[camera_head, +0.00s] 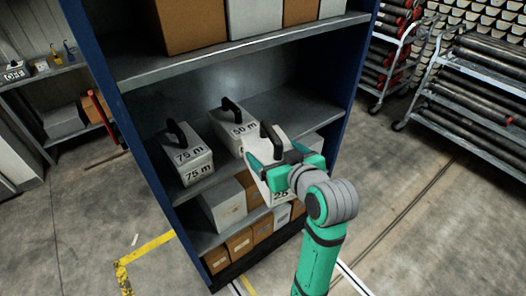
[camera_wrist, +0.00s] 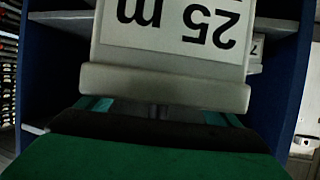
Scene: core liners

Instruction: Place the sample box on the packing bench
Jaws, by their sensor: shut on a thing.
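My gripper (camera_head: 284,164) is shut on a pale grey sample box (camera_head: 272,188) with a black top handle and a label that starts with "25". The box is in front of the shelf unit's open side, at about the height of the middle shelf, and looks somewhat tilted. In the wrist view the same box (camera_wrist: 165,62) fills the upper middle, with "25 m" upside down, and my gripper (camera_wrist: 155,106) is below it. Its underside is hidden. I cannot identify a packing bench for certain in either view.
A blue-framed shelf unit (camera_head: 120,125) holds a "75 m" box (camera_head: 188,160) and a "50 m" box (camera_head: 232,128) on its middle shelf. Cartons stand above and below. A grey bench or shelf (camera_head: 45,73) is at far left. Pipe racks (camera_head: 475,90) stand right. Floor at right is clear.

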